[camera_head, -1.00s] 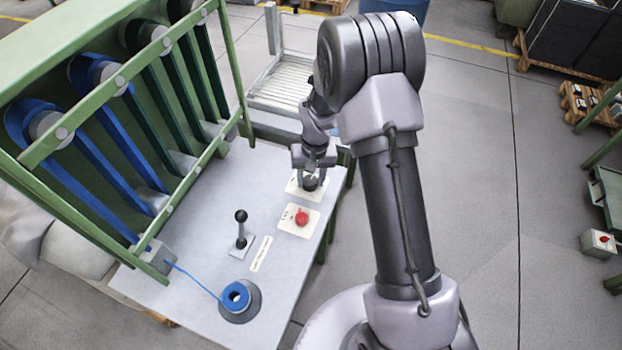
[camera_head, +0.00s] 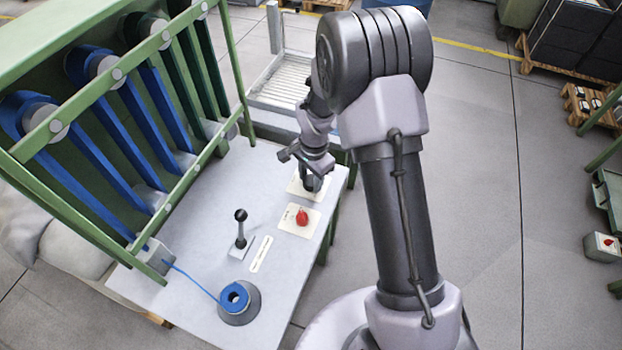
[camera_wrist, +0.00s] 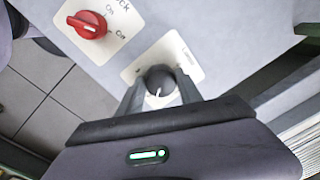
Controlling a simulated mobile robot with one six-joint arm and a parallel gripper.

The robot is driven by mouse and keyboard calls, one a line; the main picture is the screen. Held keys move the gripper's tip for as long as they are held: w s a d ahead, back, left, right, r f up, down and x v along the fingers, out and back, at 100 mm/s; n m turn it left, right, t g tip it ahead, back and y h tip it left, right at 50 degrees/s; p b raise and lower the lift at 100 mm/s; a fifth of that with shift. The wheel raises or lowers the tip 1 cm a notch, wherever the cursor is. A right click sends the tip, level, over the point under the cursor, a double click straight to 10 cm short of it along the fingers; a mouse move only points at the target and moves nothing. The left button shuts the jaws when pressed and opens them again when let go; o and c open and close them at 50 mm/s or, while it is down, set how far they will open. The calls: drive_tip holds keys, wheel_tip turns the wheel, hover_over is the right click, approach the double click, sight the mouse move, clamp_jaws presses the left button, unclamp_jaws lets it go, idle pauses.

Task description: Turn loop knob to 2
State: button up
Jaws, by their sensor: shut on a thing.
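The loop knob (camera_wrist: 160,80) is dark and round with a white pointer mark. It sits on a cream plate (camera_wrist: 184,52) at the table's far right corner. In the wrist view the pointer mark is toward the gripper's body. The numbers on the plate cannot be read. My gripper (camera_wrist: 161,84) is shut on the knob, one finger on each side. In the head view my gripper (camera_head: 311,182) is over the plate and hides most of the knob.
A red switch (camera_head: 302,216) on its own cream plate is beside the knob. It also shows in the wrist view (camera_wrist: 90,25), with On and Off labels. A black-balled lever (camera_head: 241,228) and a blue spool (camera_head: 236,296) stand on the table (camera_head: 205,262). The green extruder frame (camera_head: 90,105) rises at left.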

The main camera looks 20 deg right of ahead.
drive_tip(key=shift+m, duration=1)
drive_tip(key=o, duration=1.4)
drive_tip(key=shift+c, duration=0.2)
drive_tip(key=shift+r, duration=0.1)
wheel_tip(320, 180, up, 17)
drive_tip(key=s+p, duration=0.1)
drive_tip(key=p, duration=0.4)
drive_tip(key=shift+d+p, duration=0.15)
drive_tip(key=shift+p, duration=0.2)
